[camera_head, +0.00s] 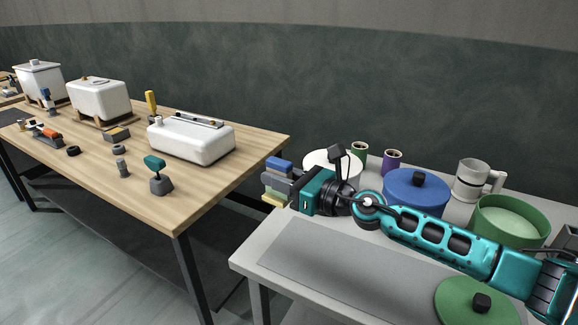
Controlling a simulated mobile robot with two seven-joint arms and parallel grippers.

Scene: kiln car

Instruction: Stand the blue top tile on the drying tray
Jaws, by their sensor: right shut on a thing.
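My right gripper (278,185) comes in from the right and hangs past the left end of the near grey table, with its fingers pointing left. It is shut on a small block-like piece, the blue top tile (279,163), whose blue part shows above the fingers. A pale yellow part (275,199) shows just below the fingers; I cannot tell whether it belongs to the same piece. A flat dark grey panel (340,270) lies on the near table; I cannot tell whether it is the drying tray. My left gripper is out of view.
The near table holds a blue lidded pot (416,190), a green bowl (508,222), a white mug (474,181), a green lid (477,303) and a white round item (330,160). The wooden table (205,188) holds white tanks (190,140) and small tools. A gap separates the tables.

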